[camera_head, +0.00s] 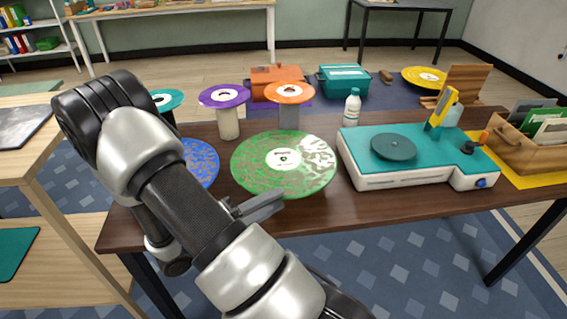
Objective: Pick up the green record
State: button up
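The green record (304,178) has a white label and pale glossy patches. It lies flat, or nearly so, at the front middle of the dark wooden table (365,209); I cannot tell whether something holds it up. My gripper (254,207) is at the record's front left edge, and its grey fingers overlap that edge in the picture. I cannot tell whether the fingers touch the record or how far apart they are. My arm comes in from the lower right and bends at the left, hiding part of the table and of a blue record (201,162).
A teal and white turntable (375,180) stands right of the green record. Behind it are a purple record (224,96) and an orange record (290,92) on stands, and a white bottle (352,107). A wooden crate of sleeves (530,154) stands at the right.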

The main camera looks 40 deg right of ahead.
aim_at(307, 179)
jog(key=d, duration=0.2)
jog(key=d+b, duration=0.1)
jog(key=d, duration=0.2)
jog(key=d+b, duration=0.1)
jog(key=d, duration=0.2)
jog(key=shift+w+r, duration=0.1)
jog(key=shift+r, duration=0.3)
jog(key=shift+a, duration=0.1)
grip_shut()
